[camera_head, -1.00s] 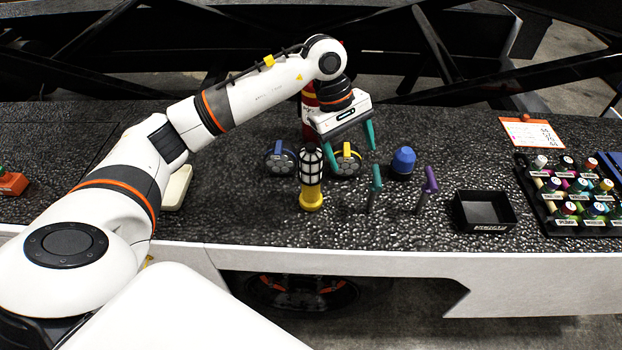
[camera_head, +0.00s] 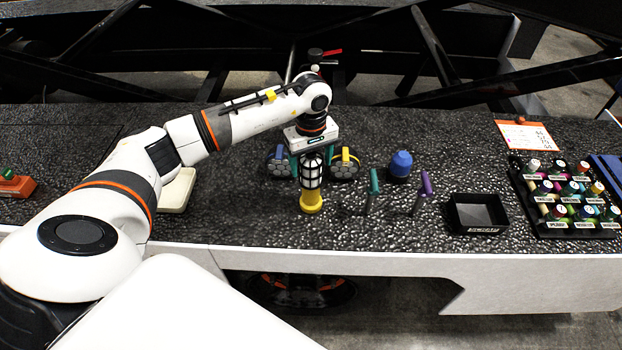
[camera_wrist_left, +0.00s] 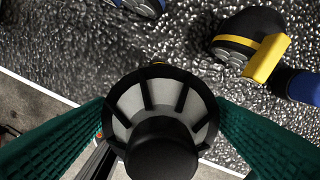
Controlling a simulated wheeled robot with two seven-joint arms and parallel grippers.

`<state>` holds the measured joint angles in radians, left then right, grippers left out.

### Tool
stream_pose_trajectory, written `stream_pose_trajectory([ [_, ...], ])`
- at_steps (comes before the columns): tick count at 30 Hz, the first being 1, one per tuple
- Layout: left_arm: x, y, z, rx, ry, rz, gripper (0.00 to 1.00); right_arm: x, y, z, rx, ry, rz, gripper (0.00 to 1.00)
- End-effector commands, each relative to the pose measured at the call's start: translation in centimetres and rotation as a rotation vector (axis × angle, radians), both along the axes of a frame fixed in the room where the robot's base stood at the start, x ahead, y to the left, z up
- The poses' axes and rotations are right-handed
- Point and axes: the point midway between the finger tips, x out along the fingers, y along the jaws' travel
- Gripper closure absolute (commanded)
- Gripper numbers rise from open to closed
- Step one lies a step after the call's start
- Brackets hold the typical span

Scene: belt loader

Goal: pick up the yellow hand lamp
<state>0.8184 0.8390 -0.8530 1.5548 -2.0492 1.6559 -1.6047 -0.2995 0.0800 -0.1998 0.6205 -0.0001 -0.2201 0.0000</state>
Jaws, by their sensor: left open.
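A caged lamp (camera_head: 311,199) with a yellow base and a black-and-white caged head stands upright on the black bumpy surface. My left gripper (camera_head: 311,167) points down over it, open, with its green fingers on either side of the caged head. In the left wrist view the caged head (camera_wrist_left: 160,104) sits between the two fingers; I cannot tell whether they touch it. A round-faced lamp with a yellow handle (camera_head: 345,162) stands just behind and to the right, outside the fingers. It also shows at the upper right of the left wrist view (camera_wrist_left: 248,35). My right gripper is not in view.
A blue-handled round lamp (camera_head: 280,163) is close on the left. To the right are a blue domed object (camera_head: 400,165), a teal-handled tool (camera_head: 374,184), a purple-handled tool (camera_head: 424,186) and a black bin (camera_head: 478,227). A rack of bottles (camera_head: 541,214) stands far right.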

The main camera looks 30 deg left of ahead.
Motion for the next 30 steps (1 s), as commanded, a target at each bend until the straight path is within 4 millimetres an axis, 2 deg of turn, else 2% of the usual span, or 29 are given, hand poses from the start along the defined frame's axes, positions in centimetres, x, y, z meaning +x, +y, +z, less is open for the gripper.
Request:
stream_pose_trajectory([
  [1,-0.1,-0.1,-0.5,-0.002,0.005,0.0,0.26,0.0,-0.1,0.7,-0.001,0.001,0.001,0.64],
  [6,0.0,0.0,-2.1,-0.002,0.001,0.001,0.26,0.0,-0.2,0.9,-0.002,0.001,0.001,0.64],
  [13,0.0,0.0,-2.2,-0.001,-0.001,0.0,0.28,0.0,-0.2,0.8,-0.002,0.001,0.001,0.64],
  [25,0.0,0.0,-2.1,-0.001,-0.001,0.0,0.93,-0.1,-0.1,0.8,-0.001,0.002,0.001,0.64],
  [30,0.1,0.0,-2.1,-0.001,-0.002,0.0,0.96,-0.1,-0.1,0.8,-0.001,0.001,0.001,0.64],
])
